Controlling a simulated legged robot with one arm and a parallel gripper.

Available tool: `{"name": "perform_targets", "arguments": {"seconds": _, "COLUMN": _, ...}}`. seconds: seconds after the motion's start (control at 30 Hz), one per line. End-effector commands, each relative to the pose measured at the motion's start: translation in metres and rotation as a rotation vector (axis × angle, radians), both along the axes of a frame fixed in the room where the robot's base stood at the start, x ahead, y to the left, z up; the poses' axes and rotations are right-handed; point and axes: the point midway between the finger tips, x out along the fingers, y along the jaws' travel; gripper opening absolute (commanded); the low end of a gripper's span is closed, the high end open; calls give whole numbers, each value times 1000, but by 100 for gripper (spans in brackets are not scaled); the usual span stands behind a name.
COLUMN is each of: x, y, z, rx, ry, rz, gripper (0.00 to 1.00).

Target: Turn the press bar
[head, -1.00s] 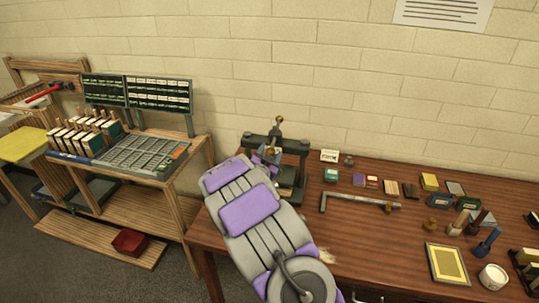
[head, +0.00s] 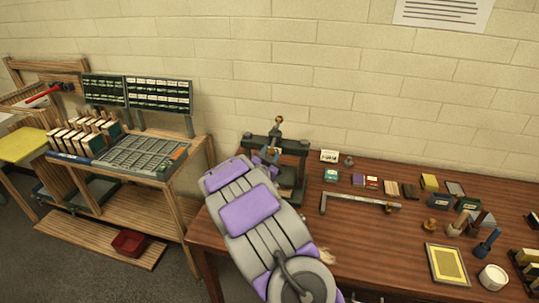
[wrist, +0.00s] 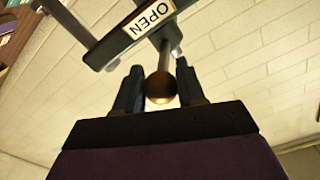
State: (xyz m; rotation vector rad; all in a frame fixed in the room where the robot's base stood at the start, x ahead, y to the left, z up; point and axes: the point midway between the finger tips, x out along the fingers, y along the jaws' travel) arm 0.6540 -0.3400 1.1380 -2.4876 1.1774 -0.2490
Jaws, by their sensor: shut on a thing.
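The press (head: 300,147) is a dark frame with a crossbeam at the back left of the brown table. Its press bar has a brass ball end, and one ball (head: 279,119) stands above the crossbeam. In the wrist view a brass ball (wrist: 160,88) on the grey bar (wrist: 164,56) sits between my two dark fingers. My gripper (wrist: 159,84) is shut on this end of the bar. Beyond it is the crossbeam with an "OPEN" label (wrist: 150,18). In the head view my gripper (head: 268,157) is at the press front, partly hidden by my arm.
A grey angled tool (head: 350,199) and several small blocks and tins lie right of the press. A yellow framed panel (head: 447,264) and a white pot (head: 493,276) are at the front right. A wooden type stand (head: 190,165) is at the left. A brick wall is close behind.

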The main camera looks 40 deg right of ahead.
Motion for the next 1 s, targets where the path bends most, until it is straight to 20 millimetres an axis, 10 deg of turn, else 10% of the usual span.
{"name": "perform_targets", "arguments": {"seconds": 1.0, "x": -31, "y": -47, "z": 3, "rx": 5, "ry": 1, "rz": 391, "gripper": 0}}
